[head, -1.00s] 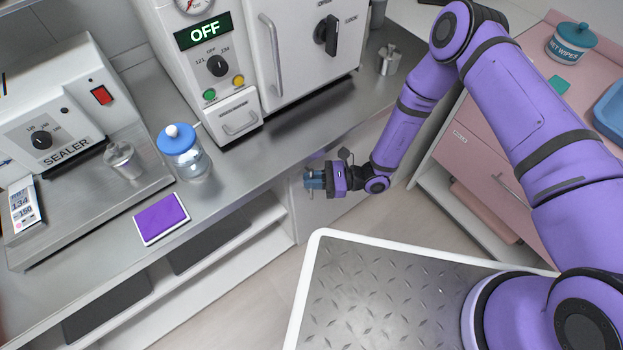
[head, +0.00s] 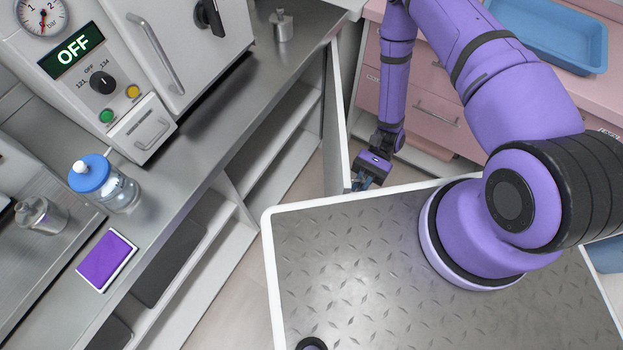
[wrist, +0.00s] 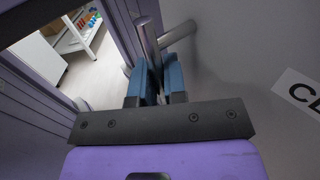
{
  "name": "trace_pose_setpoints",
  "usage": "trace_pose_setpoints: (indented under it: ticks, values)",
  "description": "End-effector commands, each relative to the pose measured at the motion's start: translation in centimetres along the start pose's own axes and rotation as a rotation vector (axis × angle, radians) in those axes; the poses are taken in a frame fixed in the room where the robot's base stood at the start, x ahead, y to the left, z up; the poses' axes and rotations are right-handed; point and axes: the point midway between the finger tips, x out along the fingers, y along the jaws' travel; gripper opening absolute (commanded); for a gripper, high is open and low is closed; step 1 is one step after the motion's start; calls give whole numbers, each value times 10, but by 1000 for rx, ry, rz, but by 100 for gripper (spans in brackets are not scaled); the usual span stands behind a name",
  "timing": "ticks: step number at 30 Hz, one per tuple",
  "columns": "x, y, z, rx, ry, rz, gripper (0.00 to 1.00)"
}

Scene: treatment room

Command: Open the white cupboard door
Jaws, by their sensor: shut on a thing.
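The white cupboard door (head: 336,125) stands swung out from the front of the steel counter in the head view, seen nearly edge-on. Its grey face with part of a label fills the right of the wrist view (wrist: 245,60). My gripper (head: 364,181) is at the door's outer side, near its free edge. In the wrist view its blue fingers (wrist: 158,82) are shut on the door's metal bar handle (wrist: 178,34). The cupboard's inside with a shelf (head: 285,150) shows beside the door. The handle is hidden in the head view.
A pink drawer cabinet (head: 432,105) stands close behind my gripper, with a blue tray (head: 550,35) on top. The counter (head: 200,120) carries a steriliser, a blue-capped bottle (head: 105,185) and a purple pad (head: 106,258). Some floor is free below the door.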

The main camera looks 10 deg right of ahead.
Motion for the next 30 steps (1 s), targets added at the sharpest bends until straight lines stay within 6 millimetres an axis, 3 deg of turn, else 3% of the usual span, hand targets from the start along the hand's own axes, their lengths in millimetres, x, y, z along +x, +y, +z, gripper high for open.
trace_pose_setpoints:
  ticks: [6, 15, 21, 30]
  values:
    - [-72, 74, 0, 1, 5, 179, 0]
    - [-170, 144, 0, 2, 4, 401, 0]
    - [-220, 168, 0, 1, 3, 505, 0]
    - [-257, 182, 0, 1, 1, 580, 0]
